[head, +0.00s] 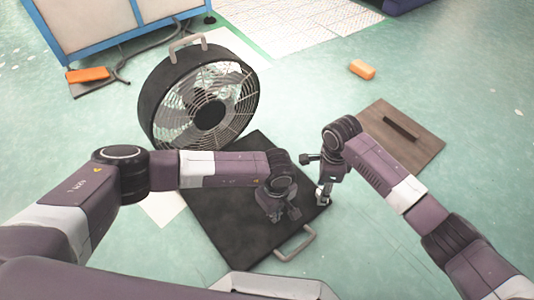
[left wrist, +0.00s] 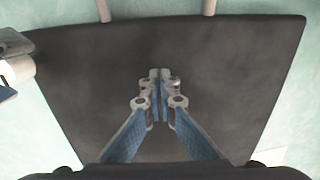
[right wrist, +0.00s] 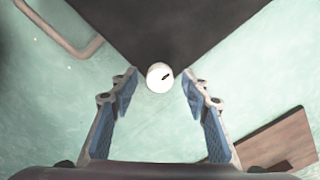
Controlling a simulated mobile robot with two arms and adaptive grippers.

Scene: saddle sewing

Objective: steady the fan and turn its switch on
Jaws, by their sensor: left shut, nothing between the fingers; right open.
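The fan (head: 150,100) is a dark round drum with a wire grille and a grey top handle, standing upright at upper left in the head view. A flat black panel (head: 225,225) with a handle lies in front of it; whether they are joined I cannot tell. A round white knob with a black mark (right wrist: 159,77), apparently the switch, shows at the panel's corner in the right wrist view. My right gripper (right wrist: 159,85) is open, its fingers on either side of the knob. My left gripper (left wrist: 159,75) is shut and empty over the panel; contact is unclear.
A brown board (head: 415,145) with a dark bar lies at right. An orange block (head: 362,69) lies on the floor behind, and another orange item (head: 88,75) is at upper left by a blue-framed cabinet (head: 115,42). Green floor is clear at far right.

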